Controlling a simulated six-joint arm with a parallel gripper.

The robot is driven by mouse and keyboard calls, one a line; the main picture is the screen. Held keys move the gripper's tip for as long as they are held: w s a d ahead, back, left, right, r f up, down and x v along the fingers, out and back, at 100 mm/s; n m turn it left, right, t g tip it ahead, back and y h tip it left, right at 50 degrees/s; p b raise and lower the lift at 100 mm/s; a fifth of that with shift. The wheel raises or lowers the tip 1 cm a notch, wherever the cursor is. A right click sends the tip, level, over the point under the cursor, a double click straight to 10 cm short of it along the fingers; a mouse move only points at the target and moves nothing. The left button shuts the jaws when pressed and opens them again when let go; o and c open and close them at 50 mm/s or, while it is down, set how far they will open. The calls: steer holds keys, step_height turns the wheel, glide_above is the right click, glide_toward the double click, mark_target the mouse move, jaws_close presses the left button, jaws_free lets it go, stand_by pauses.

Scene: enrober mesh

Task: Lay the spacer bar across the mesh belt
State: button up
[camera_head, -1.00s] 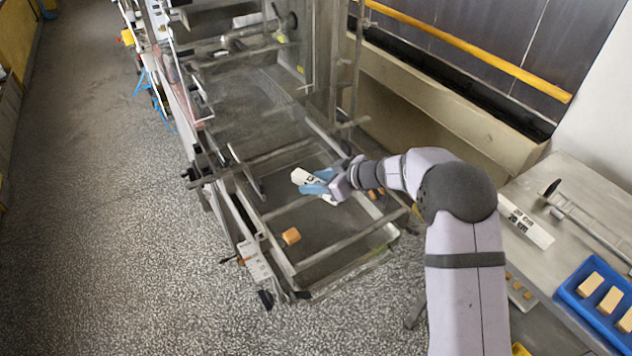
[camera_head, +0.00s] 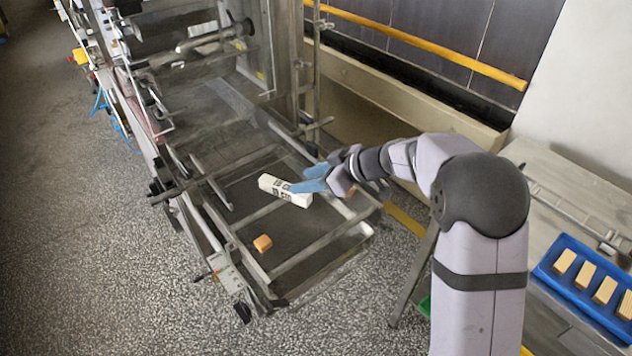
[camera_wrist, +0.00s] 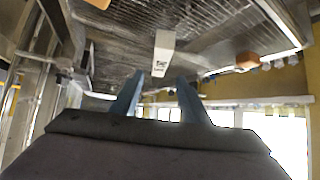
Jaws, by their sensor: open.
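The spacer bar (camera_head: 283,190) is white with black lettering that seems to read 10 cm. In the head view it appears to lie on the mesh belt (camera_head: 240,197), slanting from upper left to lower right. My gripper (camera_head: 308,179) is at the bar's right end, its blue fingers partly over it. In the wrist view the bar (camera_wrist: 164,48) points away from my gripper (camera_wrist: 160,84), its near end at the open fingertips. I cannot tell whether the fingers touch it.
Metal rails flank and cross the belt. A blue tray (camera_head: 545,270) with several tan blocks stands on the right table.

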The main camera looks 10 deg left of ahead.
steer(key=v, duration=0.3)
steer(key=shift+b, duration=0.3)
steer(key=s+d+f+m+g+h, duration=0.1)
steer(key=s+d+f+m+h, duration=0.2)
steer(key=s+d, duration=0.4)
steer(key=s+d+f+m+g+h, duration=0.1)
steer(key=s+d+f+m+h, duration=0.2)
steer(key=s, duration=0.8)
steer(key=s+d+f+m+g+h, duration=0.2)
steer(key=s+d+f+m+h, duration=0.1)
steer(key=s+d+m, duration=0.4)
steer(key=s+d+f, duration=0.1)
steer(key=s+d, duration=0.2)
steer(key=d, duration=0.1)
steer(key=shift+h, duration=0.3)
steer(key=shift+o, duration=0.4)
steer(key=shift+s+d+f+m, duration=0.1)
steer(key=shift+s+d+m, duration=0.2)
steer(key=shift+s+d, duration=0.2)
steer(key=shift+w, duration=0.1)
